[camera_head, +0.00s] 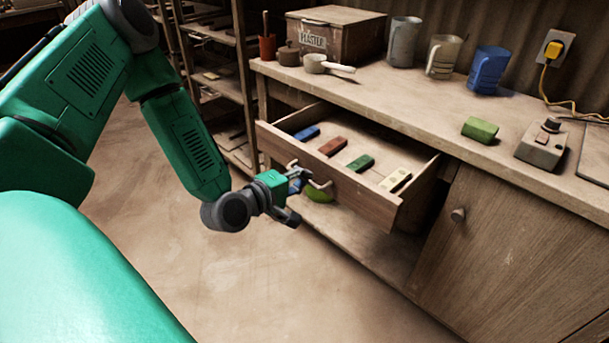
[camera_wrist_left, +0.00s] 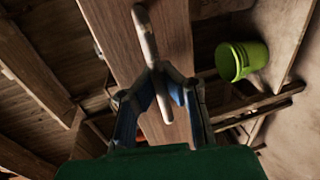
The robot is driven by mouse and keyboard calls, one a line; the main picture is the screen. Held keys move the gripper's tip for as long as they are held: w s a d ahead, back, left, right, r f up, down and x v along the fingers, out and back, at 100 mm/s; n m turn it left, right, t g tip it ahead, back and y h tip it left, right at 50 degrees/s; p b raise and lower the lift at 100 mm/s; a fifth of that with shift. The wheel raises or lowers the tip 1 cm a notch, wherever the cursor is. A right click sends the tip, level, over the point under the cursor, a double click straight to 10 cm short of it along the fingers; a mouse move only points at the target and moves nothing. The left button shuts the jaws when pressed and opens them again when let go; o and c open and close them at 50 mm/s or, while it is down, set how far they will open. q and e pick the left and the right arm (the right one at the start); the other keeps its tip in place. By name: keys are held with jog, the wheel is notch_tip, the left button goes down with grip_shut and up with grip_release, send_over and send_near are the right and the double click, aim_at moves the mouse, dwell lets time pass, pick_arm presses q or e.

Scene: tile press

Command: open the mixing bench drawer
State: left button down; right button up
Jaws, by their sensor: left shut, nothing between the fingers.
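The wooden drawer (camera_head: 368,206) of the mixing bench (camera_head: 440,125) stands pulled well out, its inside visible from above. Coloured blocks lie in it: blue (camera_head: 306,132), red-brown (camera_head: 333,147), green (camera_head: 360,163) and a cream one with dots (camera_head: 395,180). My left gripper (camera_head: 300,181) is at the metal handle (camera_head: 322,186) on the drawer front. In the left wrist view the fingers (camera_wrist_left: 160,70) are closed, one on each side of the handle bar (camera_wrist_left: 147,38); whether they touch it is unclear. My right gripper is not in view.
A lime-green bucket (camera_head: 318,192) shows behind the handle, below the drawer. The benchtop holds a plaster box (camera_head: 335,34), mugs (camera_head: 488,71), a scoop (camera_head: 327,64), a green block (camera_head: 480,129) and a switch box (camera_head: 541,144). A closed cupboard door (camera_head: 500,255) is right of the drawer.

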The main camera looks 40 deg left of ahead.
pick_arm(q)
jog(key=shift+s+d+f, duration=0.15)
jog(key=shift+d+f, duration=0.05)
jog(key=shift+d, duration=0.1)
jog(key=c, duration=1.8)
grip_release()
jog(key=shift+o, duration=0.9)
jog(key=shift+d+r, duration=0.15)
jog(key=shift+s+a, duration=0.1)
jog(key=shift+a, duration=0.1)
jog(key=v, duration=0.7)
jog(key=shift+d, duration=0.2)
jog(key=shift+a, duration=0.15)
